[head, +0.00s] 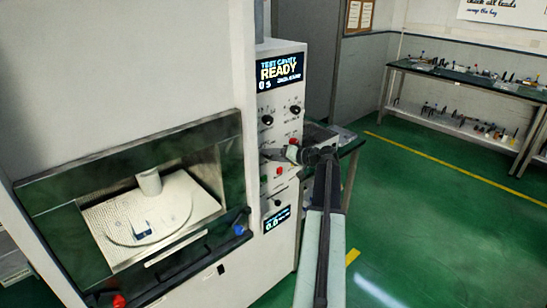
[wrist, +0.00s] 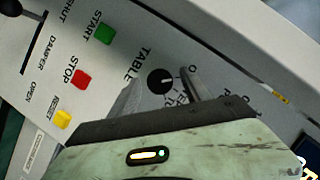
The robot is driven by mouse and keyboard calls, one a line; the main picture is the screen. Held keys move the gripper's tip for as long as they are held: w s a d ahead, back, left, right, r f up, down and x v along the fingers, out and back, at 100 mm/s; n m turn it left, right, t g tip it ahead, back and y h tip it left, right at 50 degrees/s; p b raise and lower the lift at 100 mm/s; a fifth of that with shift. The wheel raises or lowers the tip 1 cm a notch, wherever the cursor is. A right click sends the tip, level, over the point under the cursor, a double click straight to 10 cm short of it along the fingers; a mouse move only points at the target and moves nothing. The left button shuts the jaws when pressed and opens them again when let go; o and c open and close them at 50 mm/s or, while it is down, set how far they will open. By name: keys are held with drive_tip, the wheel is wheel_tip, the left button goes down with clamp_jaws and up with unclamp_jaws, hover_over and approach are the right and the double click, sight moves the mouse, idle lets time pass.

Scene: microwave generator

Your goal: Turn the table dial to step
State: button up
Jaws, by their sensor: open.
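The table dial (wrist: 160,82) is a small round black knob with a white mark, beside the printed word TABLE on the white control panel (wrist: 205,45) in the wrist view. Its position legend is partly hidden by my finger, and the word step cannot be read. My gripper (wrist: 162,80) is open, with one finger on each side of the dial in the picture. Whether the fingers touch it cannot be told. In the head view my gripper (head: 274,154) is at the front panel and hides the dial.
Green START (wrist: 104,33), red STOP (wrist: 82,79) and yellow RESET (wrist: 62,119) buttons sit left of the dial. The display (head: 280,71) reads READY. The open cavity (head: 150,215) is left of the panel. Green floor (head: 420,220) is clear at right.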

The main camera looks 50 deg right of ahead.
drive_tip(key=c, duration=1.2)
drive_tip(key=shift+d, duration=0.15)
clamp_jaws()
drive_tip(key=shift+f, duration=0.1)
drive_tip(key=m+t+y+b, duration=0.1)
drive_tip(key=m+b, duration=0.2)
drive_tip(key=m+t+y+b, duration=0.1)
drive_tip(key=m+b, duration=0.2)
drive_tip(key=shift+f+m+y+b, duration=0.2)
drive_tip(key=shift+m+y+b, duration=0.15)
drive_tip(key=shift+m+y, duration=0.05)
drive_tip(key=shift+t, duration=0.3)
